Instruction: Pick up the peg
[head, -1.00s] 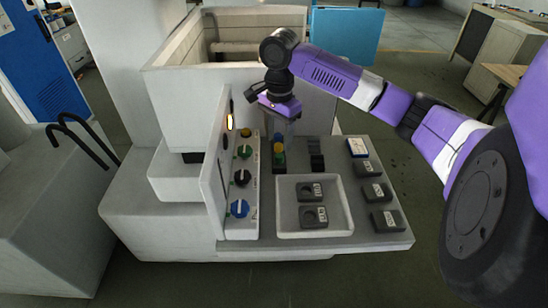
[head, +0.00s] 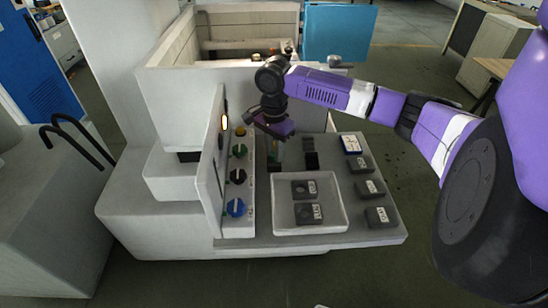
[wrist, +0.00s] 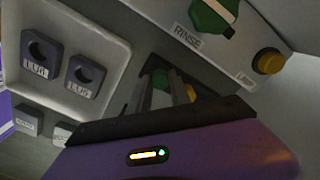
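The fingers are apart, so my gripper is open, pointing down at the peg. I cannot tell whether either finger touches it.
A white tray (head: 337,231) with two dark holed blocks lies in front. Several labelled dark blocks (head: 369,188) line the right side of the shelf. A dark stepped block (head: 310,153) stands right of the gripper. The knob panel (head: 217,170) rises close on the left.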

